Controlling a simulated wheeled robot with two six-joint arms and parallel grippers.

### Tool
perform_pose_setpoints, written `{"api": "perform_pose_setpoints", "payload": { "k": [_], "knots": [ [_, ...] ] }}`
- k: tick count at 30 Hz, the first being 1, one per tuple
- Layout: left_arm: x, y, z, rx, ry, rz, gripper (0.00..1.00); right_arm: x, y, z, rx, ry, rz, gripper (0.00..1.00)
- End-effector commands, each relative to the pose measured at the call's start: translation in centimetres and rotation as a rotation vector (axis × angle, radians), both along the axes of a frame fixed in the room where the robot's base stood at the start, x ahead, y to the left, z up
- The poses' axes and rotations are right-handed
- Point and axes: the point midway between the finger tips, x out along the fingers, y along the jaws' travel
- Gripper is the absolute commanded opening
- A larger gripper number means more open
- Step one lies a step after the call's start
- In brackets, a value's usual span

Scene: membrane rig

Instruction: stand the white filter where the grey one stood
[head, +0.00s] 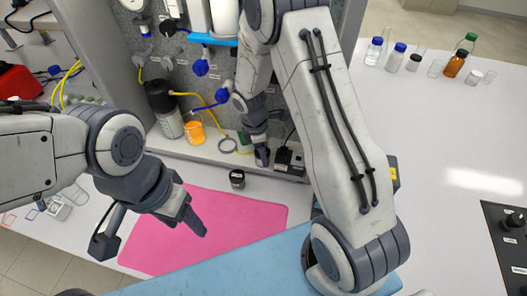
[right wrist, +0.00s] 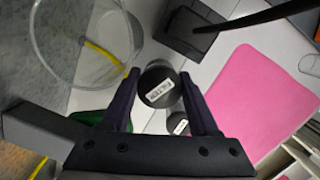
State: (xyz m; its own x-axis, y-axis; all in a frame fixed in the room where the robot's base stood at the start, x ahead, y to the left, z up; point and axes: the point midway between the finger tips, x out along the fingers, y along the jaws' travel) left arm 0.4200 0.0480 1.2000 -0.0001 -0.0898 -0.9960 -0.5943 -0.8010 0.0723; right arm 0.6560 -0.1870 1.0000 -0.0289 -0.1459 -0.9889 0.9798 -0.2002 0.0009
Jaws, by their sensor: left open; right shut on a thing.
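My right gripper (right wrist: 160,95) is shut on a dark grey round-topped piece (right wrist: 158,85) with a white label that seems to read FILTER. In the head view this gripper (head: 262,157) is low at the front ledge of the grey rig (head: 205,150), and the piece is mostly hidden there. My left gripper (head: 190,215) is open and empty above the pink mat (head: 150,240). Two white cylinders (head: 199,15) show at the top of the rig; I cannot tell whether either is the white filter. A small dark-lidded jar (head: 237,178) stands between the rig and mat.
A dark-capped bottle (head: 163,105) and an orange beaker (head: 195,132) stand left of my right gripper. A black block (head: 290,160) is just right of it. Several bottles (head: 396,57) stand at the back right. The right table is largely clear.

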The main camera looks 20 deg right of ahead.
Motion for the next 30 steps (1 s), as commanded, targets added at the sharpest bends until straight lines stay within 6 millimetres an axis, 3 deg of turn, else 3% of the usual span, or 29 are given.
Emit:
{"api": "perform_pose_setpoints", "payload": {
  "k": [1,2,3,16,30],
  "knots": [
    [0.0,0.0,-0.2,0.000,0.000,0.000,0.60,0.0,0.0,-0.3,0.000,0.000,0.000,0.05],
    [0.0,0.0,-0.2,0.000,0.000,0.001,0.60,0.0,0.0,-0.3,0.000,0.000,0.000,0.65],
    [0.0,0.0,-0.1,0.000,0.000,0.000,0.60,0.0,0.0,-0.2,0.000,0.000,0.000,0.74],
    [0.0,0.0,-0.1,0.000,0.000,0.000,0.60,0.1,0.1,0.8,0.000,-0.004,0.000,0.74],
    [0.0,0.0,-2.2,0.000,0.000,0.003,0.60,0.4,1.5,9.9,0.001,-0.004,0.000,0.74]
  ]
}}
